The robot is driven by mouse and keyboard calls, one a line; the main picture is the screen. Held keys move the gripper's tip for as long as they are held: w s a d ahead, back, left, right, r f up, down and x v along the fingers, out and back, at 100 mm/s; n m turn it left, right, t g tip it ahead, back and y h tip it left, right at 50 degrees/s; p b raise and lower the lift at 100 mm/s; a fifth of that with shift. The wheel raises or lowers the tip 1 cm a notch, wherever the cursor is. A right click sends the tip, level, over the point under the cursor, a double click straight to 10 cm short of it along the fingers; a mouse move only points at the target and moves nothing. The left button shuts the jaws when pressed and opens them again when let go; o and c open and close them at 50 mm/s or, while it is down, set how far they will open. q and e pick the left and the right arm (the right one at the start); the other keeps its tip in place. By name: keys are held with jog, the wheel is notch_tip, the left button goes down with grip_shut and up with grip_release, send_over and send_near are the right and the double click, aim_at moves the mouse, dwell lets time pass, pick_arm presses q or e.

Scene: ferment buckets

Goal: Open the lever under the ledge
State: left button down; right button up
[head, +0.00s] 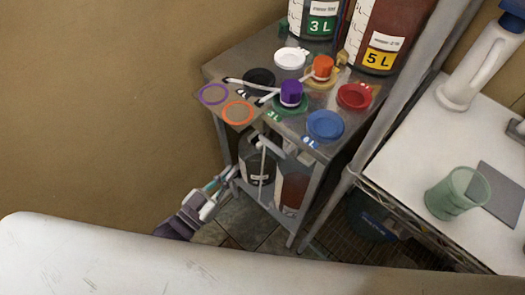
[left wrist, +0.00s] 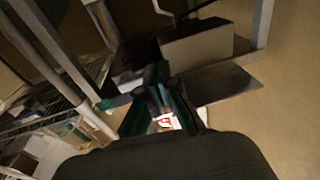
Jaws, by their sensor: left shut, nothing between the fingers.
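A metal side table (head: 222,68) stands ahead of me. Below its front edge hangs a grey fitting with a thin pale rod (head: 262,158), which looks like the lever; its exact position is hard to tell. My left gripper (head: 226,178) is shut and empty, below and left of that rod and apart from it. In the left wrist view, my left gripper (left wrist: 158,92) has its teal-and-dark fingers together, pointing toward a grey box-like piece (left wrist: 200,52). A thin bent pale rod (left wrist: 163,10) shows at the top edge there. My right gripper is not in view.
Coloured caps, including a blue one (head: 325,125), and rings such as an orange one (head: 238,112) lie on the table. Dark bottles (head: 257,165) stand on its lower shelf. A wire-edged white shelf (head: 400,150) with a green cup (head: 455,195) is at right. Left of the table is open.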

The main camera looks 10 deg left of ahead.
aim_at(262, 135)
pick_arm(q)
notch_tip(262, 135, up, 9)
jog(key=s+d+m+t+h+b, duration=0.1)
jog(key=s+d+h, duration=0.1)
jog(key=h, duration=0.1)
jog(key=shift+s+d+f, duration=0.2)
jog(key=shift+s+d, duration=0.05)
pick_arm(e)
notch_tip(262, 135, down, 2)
pick_arm(q)
jog(key=shift+h, duration=0.3)
jog(key=x, duration=1)
jog(key=shift+a, duration=0.1)
notch_tip(262, 135, down, 3)
jog(key=b, duration=0.2)
jog(key=shift+w+r+b, duration=0.1)
jog(key=shift+r+b, duration=0.1)
jog(key=shift+b, duration=0.15)
jog(key=shift+f+b, duration=0.75)
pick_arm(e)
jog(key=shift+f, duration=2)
